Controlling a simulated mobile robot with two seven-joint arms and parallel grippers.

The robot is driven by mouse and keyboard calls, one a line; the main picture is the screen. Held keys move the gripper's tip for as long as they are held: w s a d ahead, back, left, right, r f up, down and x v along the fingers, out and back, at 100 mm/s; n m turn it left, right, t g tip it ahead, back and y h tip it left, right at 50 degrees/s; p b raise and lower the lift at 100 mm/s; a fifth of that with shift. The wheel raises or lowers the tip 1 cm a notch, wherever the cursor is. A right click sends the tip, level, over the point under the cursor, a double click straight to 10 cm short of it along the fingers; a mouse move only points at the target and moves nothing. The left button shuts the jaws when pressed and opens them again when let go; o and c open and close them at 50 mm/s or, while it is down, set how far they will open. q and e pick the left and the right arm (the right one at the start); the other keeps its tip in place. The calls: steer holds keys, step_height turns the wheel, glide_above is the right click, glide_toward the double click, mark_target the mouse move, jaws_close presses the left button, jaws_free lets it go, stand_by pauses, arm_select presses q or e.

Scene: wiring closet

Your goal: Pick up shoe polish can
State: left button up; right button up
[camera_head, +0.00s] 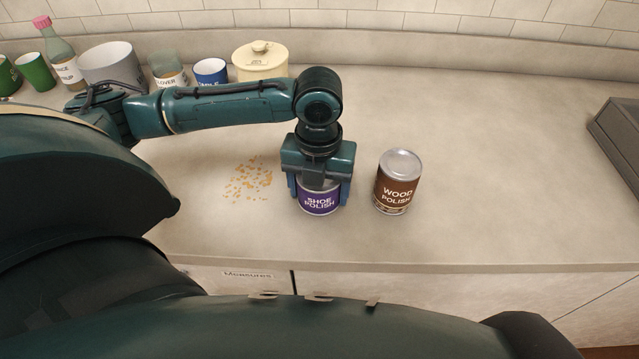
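The shoe polish can (320,203), purple with white lettering, stands upright on the counter near its front edge. My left gripper (319,192) points down over it, with one finger on each side of the can. The fingers look close to the can's sides, but I cannot tell whether they touch it. The gripper's body hides the can's top. My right gripper is not in view.
A brown wood polish can (397,182) stands close on the right. Orange crumbs (248,180) lie on the left. A cream lidded pot (260,62), a blue cup (210,71), a grey pot (112,65) and a bottle (60,55) stand behind. A dark box (618,135) is far right.

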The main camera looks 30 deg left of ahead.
arm_select(q)
steer(key=c, duration=0.5)
steer(key=shift+c, duration=0.2)
